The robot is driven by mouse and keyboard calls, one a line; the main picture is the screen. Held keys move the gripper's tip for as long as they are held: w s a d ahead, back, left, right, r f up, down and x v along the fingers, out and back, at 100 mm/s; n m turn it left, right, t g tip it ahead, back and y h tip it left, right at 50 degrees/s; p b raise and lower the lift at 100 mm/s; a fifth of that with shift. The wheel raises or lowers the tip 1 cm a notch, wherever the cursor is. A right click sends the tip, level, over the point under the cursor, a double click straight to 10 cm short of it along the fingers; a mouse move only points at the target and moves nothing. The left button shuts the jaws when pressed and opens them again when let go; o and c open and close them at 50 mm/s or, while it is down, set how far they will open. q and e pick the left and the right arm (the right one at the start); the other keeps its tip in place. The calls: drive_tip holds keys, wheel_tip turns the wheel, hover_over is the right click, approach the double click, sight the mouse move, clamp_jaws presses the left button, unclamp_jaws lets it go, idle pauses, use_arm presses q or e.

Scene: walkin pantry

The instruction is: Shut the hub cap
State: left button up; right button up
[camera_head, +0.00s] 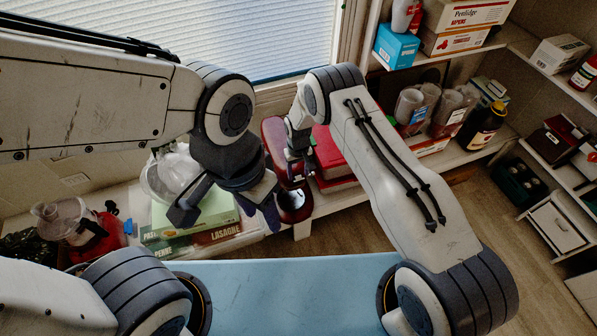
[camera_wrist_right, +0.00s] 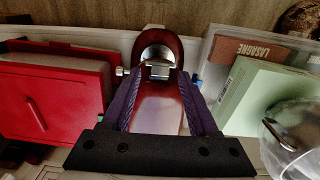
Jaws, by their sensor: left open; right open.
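A dark red, glossy appliance (camera_head: 273,135) with a round base (camera_head: 294,207) stands on the low shelf. In the right wrist view the red appliance (camera_wrist_right: 158,110) lies between my fingers, with a metal piece (camera_wrist_right: 159,70) and a rounded opening at its far end. I cannot tell which part is the hub cap or whether it is shut. My right gripper (camera_head: 297,160) is open at the appliance; its fingers (camera_wrist_right: 161,80) flank the body, contact unclear. My left gripper (camera_head: 228,214) is open and empty, in front of the green boxes, left of the appliance.
Red boxes (camera_head: 332,155) stand right beside the appliance. A pale green box (camera_head: 215,208), a lasagne box (camera_head: 216,234) and a clear bowl (camera_head: 160,178) are on its left. A blender-like red item (camera_head: 88,232) is further left. Floor (camera_head: 350,233) shows at the right.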

drive_tip(key=shift+f, duration=0.25)
